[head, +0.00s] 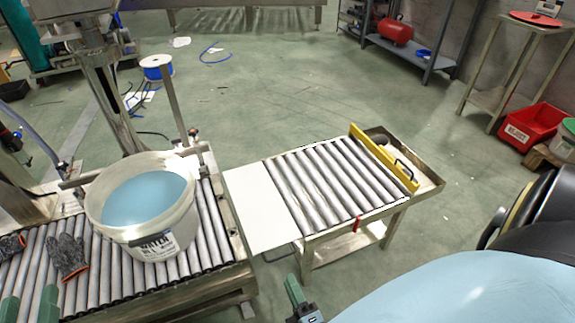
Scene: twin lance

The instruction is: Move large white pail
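The large white pail (155,232) stands upright on the left roller conveyor (215,250), filled with light blue liquid. Its front label appears to read "WATER". At the bottom left edge, the two green fingers of my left gripper (29,306) are apart, with rollers showing between them. It is left of and nearer than the pail, not touching it. My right gripper (296,292) is at the bottom centre, right of the pail and clear of it. Its green finger shows nearly edge-on, so its opening is hidden.
A white plate (258,208) bridges the left conveyor and a roller cart (292,188). The cart's rollers are clear, with a yellow bar (382,158) at the far end. Grey gloves (68,257) lie left of the pail. A metal post (178,108) stands behind it.

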